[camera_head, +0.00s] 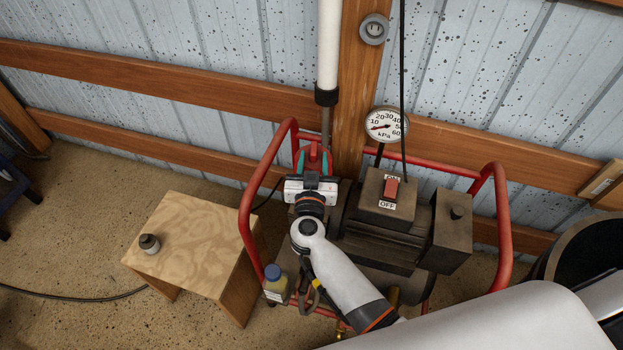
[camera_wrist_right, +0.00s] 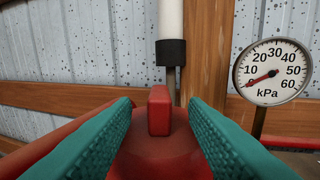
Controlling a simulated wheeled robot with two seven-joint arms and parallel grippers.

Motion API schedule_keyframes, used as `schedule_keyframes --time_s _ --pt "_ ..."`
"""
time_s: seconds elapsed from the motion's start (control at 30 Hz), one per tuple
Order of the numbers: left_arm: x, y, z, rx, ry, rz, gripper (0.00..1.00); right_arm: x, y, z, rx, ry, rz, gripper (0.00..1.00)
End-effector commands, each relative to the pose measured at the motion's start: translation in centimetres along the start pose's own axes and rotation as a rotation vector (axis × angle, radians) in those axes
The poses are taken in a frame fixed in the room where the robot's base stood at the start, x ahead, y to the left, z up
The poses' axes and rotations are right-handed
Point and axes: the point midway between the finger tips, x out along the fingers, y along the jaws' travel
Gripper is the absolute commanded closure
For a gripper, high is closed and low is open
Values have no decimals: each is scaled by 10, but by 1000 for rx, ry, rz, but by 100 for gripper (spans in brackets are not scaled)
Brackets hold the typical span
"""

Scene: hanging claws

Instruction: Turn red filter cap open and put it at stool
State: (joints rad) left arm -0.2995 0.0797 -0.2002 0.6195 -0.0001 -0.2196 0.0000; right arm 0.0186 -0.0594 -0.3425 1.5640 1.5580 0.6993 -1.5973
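The red filter cap (camera_head: 313,153) is at the back left of the machine in the red tube frame. In the right wrist view its upright red ridge (camera_wrist_right: 159,112) stands on a round red top. My right gripper (camera_head: 313,160) is open at the cap, its teal fingers on either side of the ridge. In the right wrist view a gap shows between the ridge and each finger. The wooden stool (camera_head: 205,225) stands left of the machine. My left gripper is not in view.
A small dark jar (camera_head: 148,243) stands on the stool's left side; the rest of its top is clear. A blue-capped bottle (camera_head: 276,285) is at the frame's front left. A pressure gauge (camera_head: 386,125) and a switch box (camera_head: 388,196) are right of the cap. A white pipe (camera_head: 329,50) hangs behind.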

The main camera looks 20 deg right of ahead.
Motion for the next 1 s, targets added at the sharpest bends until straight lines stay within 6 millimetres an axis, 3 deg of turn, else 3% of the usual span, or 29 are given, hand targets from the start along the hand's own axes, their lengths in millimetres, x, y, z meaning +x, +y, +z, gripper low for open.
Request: schedule_keyframes --time_s 0.23,0.6,0.83,0.9,0.93,1.0 --pt "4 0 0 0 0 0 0 28 0 0 -1 -1 1 60" --pt "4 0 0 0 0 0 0 32 0 0 0 0 1 60" --pt "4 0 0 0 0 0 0 32 0 0 0 -1 1 98" --pt "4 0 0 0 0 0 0 32 0 0 0 -1 1 100" --pt "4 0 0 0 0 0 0 32 0 1 0 -1 1 89" --pt "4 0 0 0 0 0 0 32 0 1 0 -1 1 100"
